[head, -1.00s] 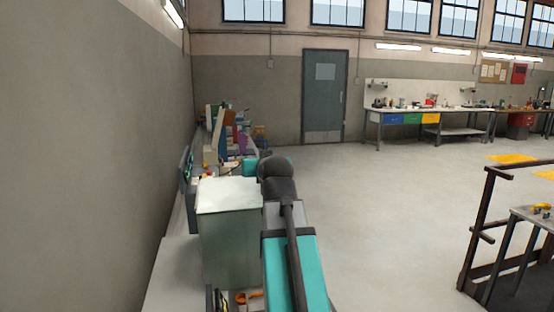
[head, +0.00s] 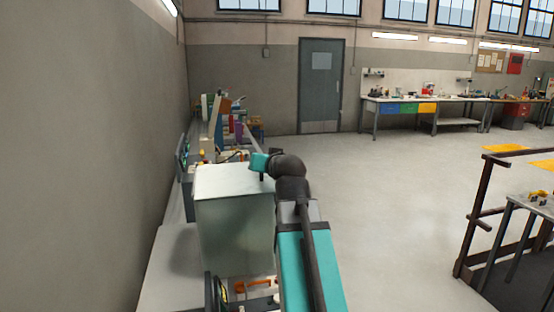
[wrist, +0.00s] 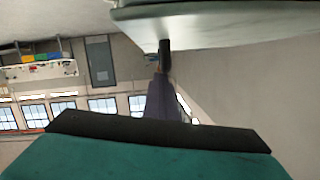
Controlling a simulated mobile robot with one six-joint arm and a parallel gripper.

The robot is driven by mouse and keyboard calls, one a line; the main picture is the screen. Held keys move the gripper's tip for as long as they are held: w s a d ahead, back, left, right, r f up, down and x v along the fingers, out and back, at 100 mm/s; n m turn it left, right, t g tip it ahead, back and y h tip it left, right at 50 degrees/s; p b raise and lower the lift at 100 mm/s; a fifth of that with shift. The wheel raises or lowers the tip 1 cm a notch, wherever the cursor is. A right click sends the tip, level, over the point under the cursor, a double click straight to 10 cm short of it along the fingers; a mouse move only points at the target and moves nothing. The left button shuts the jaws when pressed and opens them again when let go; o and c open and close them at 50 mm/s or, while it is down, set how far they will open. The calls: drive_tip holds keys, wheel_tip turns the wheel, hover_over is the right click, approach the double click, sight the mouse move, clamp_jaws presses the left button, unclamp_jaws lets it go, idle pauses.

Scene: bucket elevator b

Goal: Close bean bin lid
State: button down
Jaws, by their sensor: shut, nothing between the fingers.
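A box-shaped grey-green bin (head: 235,235), which I take to be the bean bin, stands at the lower left in the head view. Its pale lid (head: 228,180) looks flat and level across the top; I cannot tell whether a gap remains under its edge. In the wrist view, which is upside down, a pale slab (wrist: 235,28), probably the same lid, fills the top right. My gripper (wrist: 165,48) is shut and empty, its dark tip at the slab's edge. Contact is unclear. In the head view my gripper (head: 262,176) is at the lid's far right corner.
A cluttered bench (head: 212,150) runs along the left wall behind the bin. An orange-handled item (head: 252,286) lies in front of the bin. Open floor (head: 400,200) lies to the right, up to a dark railing (head: 478,215). Workbenches (head: 425,102) stand at the back.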

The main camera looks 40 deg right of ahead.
drive_tip(key=shift+a+f, duration=0.15)
drive_tip(key=shift+f, duration=0.1)
drive_tip(key=shift+r, duration=0.1)
drive_tip(key=shift+w+r+p, duration=0.1)
drive_tip(key=shift+r+p, duration=0.2)
drive_tip(key=shift+r, duration=0.1)
drive_tip(key=shift+s+d+r+p, duration=0.15)
drive_tip(key=shift+s+r+p, duration=0.05)
drive_tip(key=shift+r, duration=0.4)
drive_tip(key=shift+s+d+r+p, duration=0.1)
drive_tip(key=shift+s+r+p, duration=0.15)
drive_tip(key=shift+r, duration=0.3)
drive_tip(key=shift+s+d+r+p, duration=0.15)
drive_tip(key=shift+s+r+p, duration=0.05)
drive_tip(key=shift+r, duration=0.4)
drive_tip(key=b+v, duration=0.4)
drive_tip(key=v, duration=0.5)
drive_tip(key=shift+r, duration=0.2)
